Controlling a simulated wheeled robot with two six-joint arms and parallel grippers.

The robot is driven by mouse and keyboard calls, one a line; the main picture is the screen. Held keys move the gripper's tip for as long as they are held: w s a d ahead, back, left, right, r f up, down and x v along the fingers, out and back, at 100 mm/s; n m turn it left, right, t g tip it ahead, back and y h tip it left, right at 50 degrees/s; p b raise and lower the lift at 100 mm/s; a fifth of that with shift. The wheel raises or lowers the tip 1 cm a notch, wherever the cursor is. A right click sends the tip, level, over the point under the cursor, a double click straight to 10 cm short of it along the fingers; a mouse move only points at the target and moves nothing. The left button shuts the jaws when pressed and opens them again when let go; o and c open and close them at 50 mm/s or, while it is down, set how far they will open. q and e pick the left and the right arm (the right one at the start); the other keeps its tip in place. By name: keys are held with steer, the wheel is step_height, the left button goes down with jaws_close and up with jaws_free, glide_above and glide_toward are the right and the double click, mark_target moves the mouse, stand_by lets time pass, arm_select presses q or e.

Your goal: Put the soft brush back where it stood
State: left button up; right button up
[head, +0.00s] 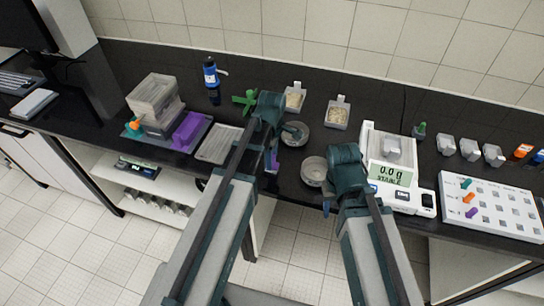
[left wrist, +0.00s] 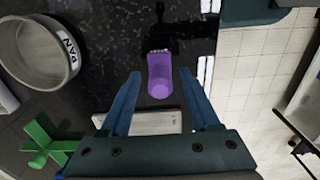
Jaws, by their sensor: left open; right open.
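In the head view my arm hides most of that gripper. My right gripper (head: 327,205) is over the bench front, its fingers largely hidden.
Round pans (head: 294,134) (head: 314,170) stand near both grippers. A balance (head: 400,195) and a white peg board (head: 490,208) stand right.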

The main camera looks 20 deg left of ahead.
arm_select(q)
step_height(320, 180, up, 12)
steer(key=p, duration=1.1)
steer(key=s+d+m, duration=0.5)
steer(key=s+m, duration=0.2)
steer(key=m, duration=0.3)
steer(key=s+d+m+y, duration=0.1)
steer(key=s+d+m, duration=0.4)
steer(key=m, duration=0.6)
steer(key=shift+s+d, duration=0.2)
steer(key=shift+s, duration=0.95)
steer(key=shift+f, duration=0.1)
